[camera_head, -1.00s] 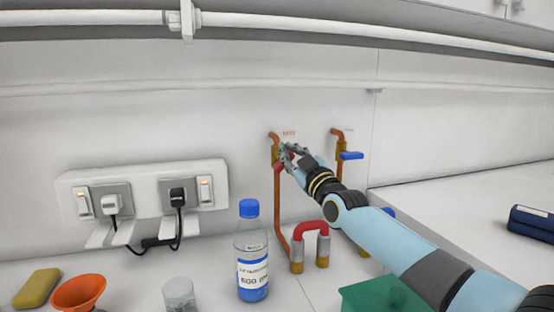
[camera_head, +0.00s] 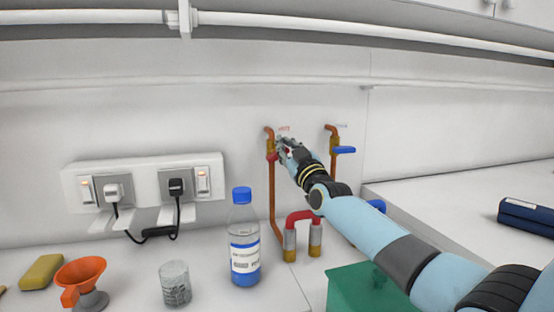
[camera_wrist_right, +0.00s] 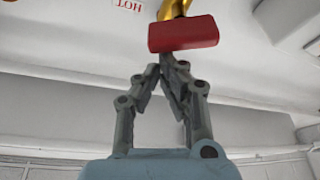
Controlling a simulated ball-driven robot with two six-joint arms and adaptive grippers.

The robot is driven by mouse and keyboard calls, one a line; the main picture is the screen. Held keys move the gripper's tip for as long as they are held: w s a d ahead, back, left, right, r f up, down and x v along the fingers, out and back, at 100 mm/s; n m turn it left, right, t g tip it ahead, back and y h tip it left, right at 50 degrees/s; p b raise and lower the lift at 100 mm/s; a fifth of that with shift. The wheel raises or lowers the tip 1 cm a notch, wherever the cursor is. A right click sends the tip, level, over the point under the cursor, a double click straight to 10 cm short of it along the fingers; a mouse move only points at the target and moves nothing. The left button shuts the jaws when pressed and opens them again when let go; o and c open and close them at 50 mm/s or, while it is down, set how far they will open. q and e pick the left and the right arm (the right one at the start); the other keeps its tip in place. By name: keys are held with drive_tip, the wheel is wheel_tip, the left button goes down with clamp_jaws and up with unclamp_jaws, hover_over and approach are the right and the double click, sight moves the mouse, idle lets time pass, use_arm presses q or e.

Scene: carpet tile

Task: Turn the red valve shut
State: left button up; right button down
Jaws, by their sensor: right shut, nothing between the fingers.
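The red valve handle (camera_wrist_right: 183,34) shows clearly in the right wrist view, a flat red bar on a brass body (camera_wrist_right: 173,8). In the head view only bits of red show, because my right gripper (camera_head: 284,145) covers most of the handle. My right gripper is shut with nothing held. In the right wrist view its fingertips (camera_wrist_right: 167,60) meet just at the near edge of the handle; I cannot tell whether they touch it. The red valve sits on the left copper pipe (camera_head: 276,205) on the wall. My left gripper is out of view.
A blue-handled valve (camera_head: 344,150) is close on the right. A blue-capped bottle (camera_head: 244,255), a glass (camera_head: 175,284) and an orange funnel (camera_head: 80,270) stand left, under a socket panel (camera_head: 147,190).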

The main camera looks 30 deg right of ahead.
use_arm(q)
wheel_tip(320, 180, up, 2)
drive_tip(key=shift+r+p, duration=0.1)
drive_tip(key=shift+p, duration=1.05)
use_arm(e)
drive_tip(key=m+h, duration=0.1)
drive_tip(key=m, duration=0.1)
drive_tip(key=m+h, duration=0.1)
drive_tip(key=m, duration=0.1)
drive_tip(key=shift+d, duration=0.35)
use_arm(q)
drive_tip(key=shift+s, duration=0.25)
use_arm(e)
drive_tip(key=shift+f+m, duration=0.2)
drive_tip(key=shift+m, duration=0.1)
use_arm(q)
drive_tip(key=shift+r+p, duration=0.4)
drive_tip(key=shift+p, duration=0.05)
use_arm(e)
drive_tip(key=shift+s+d+f+m+h, duration=0.1)
drive_tip(key=shift+d+m+h, duration=0.1)
drive_tip(key=shift+m+h, duration=0.5)
idle(0.4)
idle(0.6)
